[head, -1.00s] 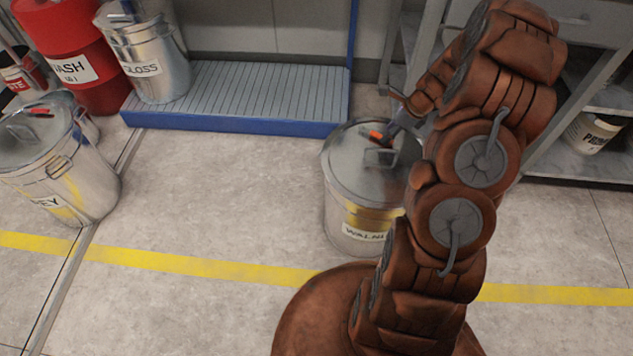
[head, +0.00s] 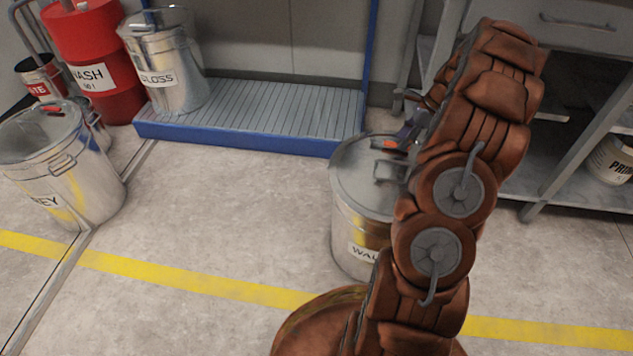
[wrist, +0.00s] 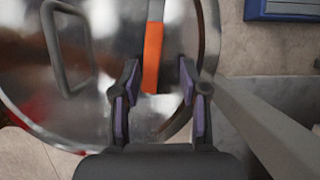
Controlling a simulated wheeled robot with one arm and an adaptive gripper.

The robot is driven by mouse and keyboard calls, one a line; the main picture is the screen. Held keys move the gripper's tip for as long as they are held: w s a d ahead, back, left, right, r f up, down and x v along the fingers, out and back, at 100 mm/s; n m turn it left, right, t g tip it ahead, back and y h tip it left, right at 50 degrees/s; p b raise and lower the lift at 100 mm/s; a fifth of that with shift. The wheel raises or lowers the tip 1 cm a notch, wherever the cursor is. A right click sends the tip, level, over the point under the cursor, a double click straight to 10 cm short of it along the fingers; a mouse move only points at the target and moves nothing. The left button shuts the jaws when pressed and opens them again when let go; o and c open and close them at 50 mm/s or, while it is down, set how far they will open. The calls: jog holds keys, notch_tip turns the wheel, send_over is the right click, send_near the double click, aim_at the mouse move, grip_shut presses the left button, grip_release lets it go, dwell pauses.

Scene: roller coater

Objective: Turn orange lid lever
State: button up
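A metal pail labelled with a word starting "WAL" (head: 352,220) stands on the floor, partly hidden behind my arm. Its round grey lid (head: 355,165) carries a bent handle (wrist: 62,45) and an orange lever (wrist: 152,58). The lever also shows in the head view as a small orange piece (head: 388,143). In the wrist view my gripper (wrist: 158,80) is open over the lid's edge, with the lever's orange end between its two fingers. A gap shows on each side of the lever. In the head view my arm hides most of the gripper.
A grey pail (head: 70,180) with a red lever stands at the left. A blue-edged platform (head: 250,110) behind holds a "GLOSS" pail (head: 165,75), with a red drum (head: 95,60) beside it. A metal shelf (head: 550,185) stands at the right. Floor left of the lidded pail is clear.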

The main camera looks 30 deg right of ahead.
jog(key=p+v, duration=0.3)
jog(key=v, duration=0.5)
jog(key=a+r+n+g, duration=0.1)
jog(key=a+r+n, duration=0.25)
jog(key=a, duration=0.75)
jog(key=a+r+n+g, duration=0.2)
jog(key=a+n, duration=0.3)
jog(key=a, duration=0.5)
jog(key=s+a+r+n+g+h, duration=0.1)
jog(key=s+a+r+n+g, duration=0.1)
jog(key=s+a+n, duration=0.6)
jog(key=shift+s+a+r+n+b, duration=0.3)
jog(key=shift+s+a, duration=1.4)
jog(key=shift+a, duration=1.7)
jog(key=shift+f, duration=0.1)
jog(key=shift+c, duration=0.2)
